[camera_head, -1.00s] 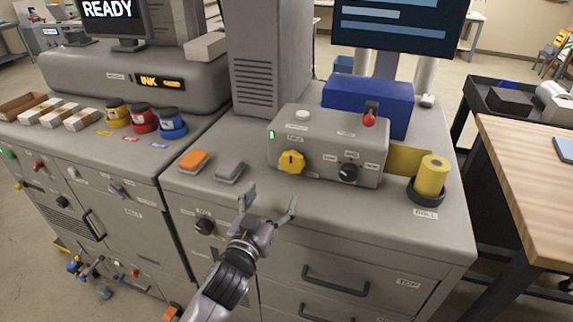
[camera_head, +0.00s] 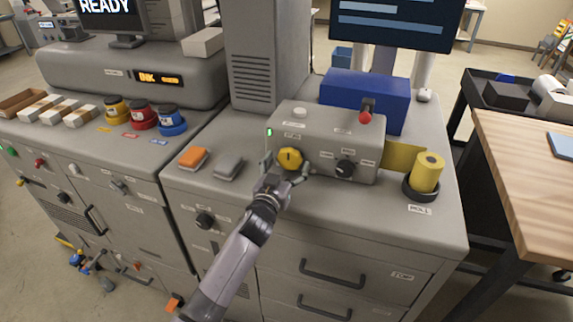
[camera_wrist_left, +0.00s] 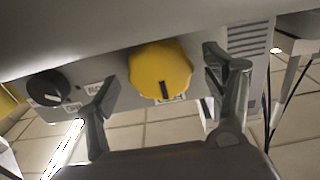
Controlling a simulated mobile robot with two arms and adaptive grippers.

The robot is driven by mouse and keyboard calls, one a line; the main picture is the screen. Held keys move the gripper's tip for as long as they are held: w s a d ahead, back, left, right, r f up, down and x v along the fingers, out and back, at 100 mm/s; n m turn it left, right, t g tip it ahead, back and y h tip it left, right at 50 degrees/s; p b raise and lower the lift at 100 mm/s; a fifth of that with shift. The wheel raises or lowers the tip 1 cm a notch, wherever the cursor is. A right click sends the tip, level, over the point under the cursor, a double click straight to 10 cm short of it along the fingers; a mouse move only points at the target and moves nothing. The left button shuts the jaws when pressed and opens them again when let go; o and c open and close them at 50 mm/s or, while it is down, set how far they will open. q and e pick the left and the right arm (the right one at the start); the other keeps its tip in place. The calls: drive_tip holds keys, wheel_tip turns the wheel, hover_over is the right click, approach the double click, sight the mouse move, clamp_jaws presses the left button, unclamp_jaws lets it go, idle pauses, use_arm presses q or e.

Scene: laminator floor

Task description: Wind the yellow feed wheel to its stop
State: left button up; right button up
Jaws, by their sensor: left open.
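The yellow feed wheel (camera_head: 290,158) is a scalloped knob with a dark pointer mark on the front of the grey control box (camera_head: 330,143). In the left wrist view the feed wheel (camera_wrist_left: 160,70) sits between the spread fingers, with a gap on each side. My left gripper (camera_head: 285,170) is open right in front of the wheel, one finger to each side. The left gripper's fingers also show in the left wrist view (camera_wrist_left: 165,95). My right gripper is not in view.
A black knob (camera_head: 345,168) sits to the right of the wheel on the same box. A yellow roll (camera_head: 427,172) stands at the right. An orange block (camera_head: 193,157) and a grey block (camera_head: 229,166) lie to the left.

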use_arm(q)
drive_tip(key=shift+c, duration=0.5)
drive_tip(key=c, duration=1.1)
